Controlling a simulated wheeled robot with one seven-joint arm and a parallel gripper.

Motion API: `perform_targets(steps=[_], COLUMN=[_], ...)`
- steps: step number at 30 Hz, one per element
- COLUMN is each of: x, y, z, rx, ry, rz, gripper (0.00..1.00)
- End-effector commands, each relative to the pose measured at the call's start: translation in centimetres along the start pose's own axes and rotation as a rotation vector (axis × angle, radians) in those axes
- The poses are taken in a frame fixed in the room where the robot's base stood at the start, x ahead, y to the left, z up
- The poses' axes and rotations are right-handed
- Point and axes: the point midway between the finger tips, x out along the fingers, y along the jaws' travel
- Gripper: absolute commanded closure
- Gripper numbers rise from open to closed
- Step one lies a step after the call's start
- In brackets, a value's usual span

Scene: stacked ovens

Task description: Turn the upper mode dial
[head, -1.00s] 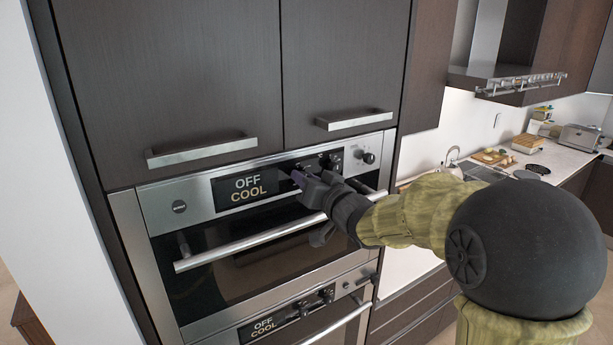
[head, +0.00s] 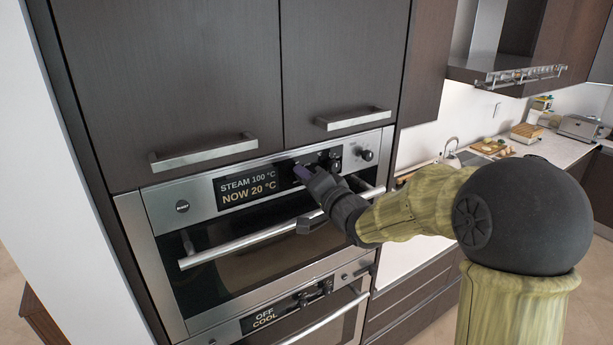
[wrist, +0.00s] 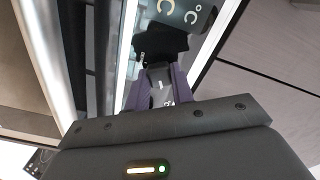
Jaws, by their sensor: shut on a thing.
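The upper oven (head: 182,206) is built into dark cabinetry. Its display (head: 248,189) reads "STEAM 100 °C" and "NOW 20 °C". My gripper (head: 304,174) is at the control panel just right of this display, shut on the upper mode dial. The fingers hide most of the dial in the head view.
Another knob (head: 366,155) is at the panel's right end. The upper oven's handle bar (head: 230,247) runs below my gripper. Cabinet handles (head: 352,119) stick out above the panel. The lower oven's display (head: 264,318) reads "OFF COOL". A counter (head: 548,150) lies to the right.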

Motion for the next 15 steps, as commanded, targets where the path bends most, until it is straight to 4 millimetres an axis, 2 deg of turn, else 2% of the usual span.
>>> perform_targets(steps=[11, 12, 15], x=[-0.02, -0.02, -0.02], y=[0.11, 0.11, 0.10], z=[-0.02, -0.01, -0.01], rx=[0.006, 0.006, 0.005], ry=[0.001, 0.001, 0.001], rz=[0.002, 0.002, 0.002], gripper=[0.99, 0.71, 0.55])
